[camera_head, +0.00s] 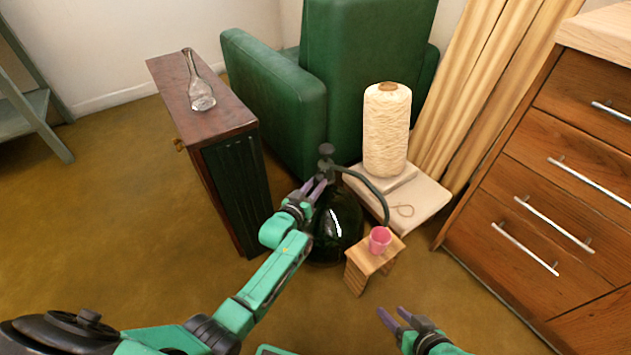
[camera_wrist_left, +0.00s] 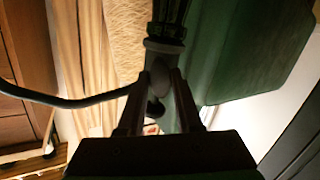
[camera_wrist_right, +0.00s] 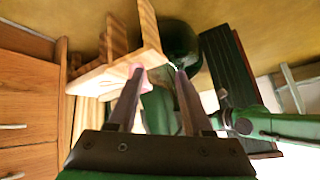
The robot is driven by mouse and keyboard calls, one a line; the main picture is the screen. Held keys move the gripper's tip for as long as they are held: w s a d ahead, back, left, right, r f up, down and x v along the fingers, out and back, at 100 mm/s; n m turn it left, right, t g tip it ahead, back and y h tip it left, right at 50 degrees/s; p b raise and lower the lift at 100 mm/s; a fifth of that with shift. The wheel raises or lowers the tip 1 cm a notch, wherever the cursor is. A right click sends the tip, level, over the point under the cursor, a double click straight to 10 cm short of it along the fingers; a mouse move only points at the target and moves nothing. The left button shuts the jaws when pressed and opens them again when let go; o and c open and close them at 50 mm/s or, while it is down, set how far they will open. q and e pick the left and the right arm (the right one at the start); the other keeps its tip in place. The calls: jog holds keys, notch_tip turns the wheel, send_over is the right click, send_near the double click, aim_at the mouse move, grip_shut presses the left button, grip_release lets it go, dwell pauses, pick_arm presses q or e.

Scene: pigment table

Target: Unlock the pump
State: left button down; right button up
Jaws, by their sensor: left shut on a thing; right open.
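The pump stands on the floor as a dark glossy bottle (camera_head: 337,225) with a dark knob (camera_head: 326,149) on top and a dark hose (camera_head: 372,188) curving right. The hose reaches down to a pink cup (camera_head: 380,240) on a small wooden stool (camera_head: 362,260). My left gripper (camera_head: 319,184) is at the pump's neck, below the knob.
A dark red cabinet (camera_head: 215,115) with a glass bottle (camera_head: 200,95) on top stands left. A green armchair (camera_head: 275,95) is behind. A yarn cone (camera_head: 386,135) stands on a pale slab (camera_head: 430,197). A wooden drawer chest (camera_head: 540,190) is right. The front floor is open.

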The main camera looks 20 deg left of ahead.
pick_arm(q)
jog(key=shift+m+y+p, duration=0.3)
jog(key=shift+m+p, duration=0.05)
jog(key=shift+m, duration=0.95)
pick_arm(e)
jog(key=shift+s+d+r+g+h, duration=0.2)
jog(key=shift+d+r+g, duration=0.1)
jog(key=shift+d, duration=0.2)
jog(key=shift+s+d+r+g+h, duration=0.2)
jog(key=shift+d+g, duration=0.1)
jog(key=shift+d, duration=0.15)
pick_arm(q)
jog(key=c, duration=0.6)
grip_release()
